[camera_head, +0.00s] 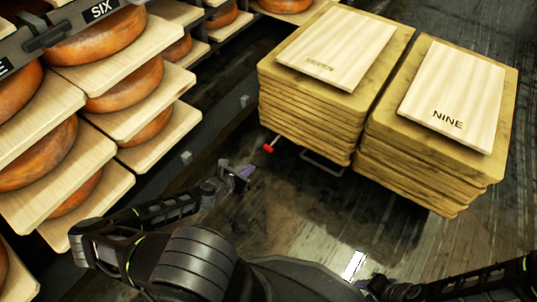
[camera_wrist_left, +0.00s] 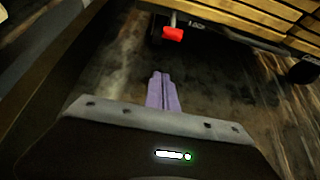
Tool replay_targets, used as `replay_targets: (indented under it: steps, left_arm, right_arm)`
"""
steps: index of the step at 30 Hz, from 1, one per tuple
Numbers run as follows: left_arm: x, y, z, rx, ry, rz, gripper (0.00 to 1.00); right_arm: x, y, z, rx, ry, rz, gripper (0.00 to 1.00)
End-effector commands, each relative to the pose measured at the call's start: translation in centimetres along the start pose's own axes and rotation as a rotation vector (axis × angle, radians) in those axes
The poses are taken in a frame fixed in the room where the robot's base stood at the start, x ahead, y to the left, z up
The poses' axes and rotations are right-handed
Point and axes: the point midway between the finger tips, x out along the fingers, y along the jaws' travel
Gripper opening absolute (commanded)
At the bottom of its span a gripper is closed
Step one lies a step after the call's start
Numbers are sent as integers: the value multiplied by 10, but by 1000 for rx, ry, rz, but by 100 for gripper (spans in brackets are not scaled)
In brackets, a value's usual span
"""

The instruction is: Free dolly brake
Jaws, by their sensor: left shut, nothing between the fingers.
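The dolly carries two stacks of wooden boards. Its brake shows as a small red pedal (camera_head: 268,148) on a short metal stem at the near left corner, under the left stack. The red pedal also shows in the left wrist view (camera_wrist_left: 173,34), near the top, beside a dark wheel. My left gripper (camera_head: 244,171) is just short of the pedal, apart from it and nearer to me. In the left wrist view its purple fingers (camera_wrist_left: 161,78) are together and empty, pointing toward the pedal. My right gripper does not show clearly; only part of my right arm is at the bottom right.
A shelf rack with cheese wheels (camera_head: 125,85) on boards stands along the left, close to my left arm. The left stack (camera_head: 305,115) and right stack (camera_head: 420,165) sit low on the dolly; a board marked NINE (camera_head: 455,85) tops the right one. Dark floor (camera_head: 290,215) before them is clear.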

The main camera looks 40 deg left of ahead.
Motion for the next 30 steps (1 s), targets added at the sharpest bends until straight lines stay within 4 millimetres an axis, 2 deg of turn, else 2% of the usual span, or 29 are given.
replay_targets:
  steps: [8, 14, 20, 30]
  left_arm:
    - [0, -1, 1, 2, 0, -2, 0]
    - [9, -2, -1, 3, 1, -4, 0]
    - [38, -2, -2, 6, 1, -5, 0]
    - [106, -2, -2, 7, 0, -4, 0]
  right_arm:
    - [-1, 0, 0, 0, 0, 0, 36]
    - [4, 1, 0, 0, 0, -1, 36]
    - [15, 5, -1, 1, 2, -3, 36]
    - [40, 15, -4, 4, 3, -9, 36]
